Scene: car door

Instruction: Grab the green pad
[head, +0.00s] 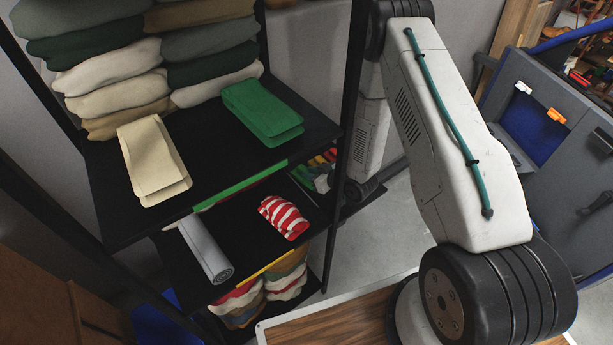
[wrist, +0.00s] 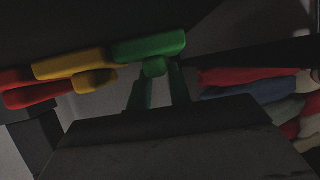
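A small green pad (wrist: 150,47) shows at upper middle in the wrist view, with a rounded lower part under its wide top. My gripper (wrist: 157,70) reaches up to it; its two greenish fingers stand apart, one on each side of that lower part. I cannot tell whether they touch or press on it. In the head view my gripper is hidden. A larger green folded pad (head: 262,108) lies at the right of the black upper shelf (head: 225,160) in the head view, beside a cream folded pad (head: 153,165).
Yellow (wrist: 68,64) and red (wrist: 35,92) pads sit left of the small green one. Stacked coloured cloths (wrist: 250,90) lie at right. A dark surface hangs close above. A shelf post (head: 350,95) stands beside my arm. A striped roll (head: 284,217) lies lower.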

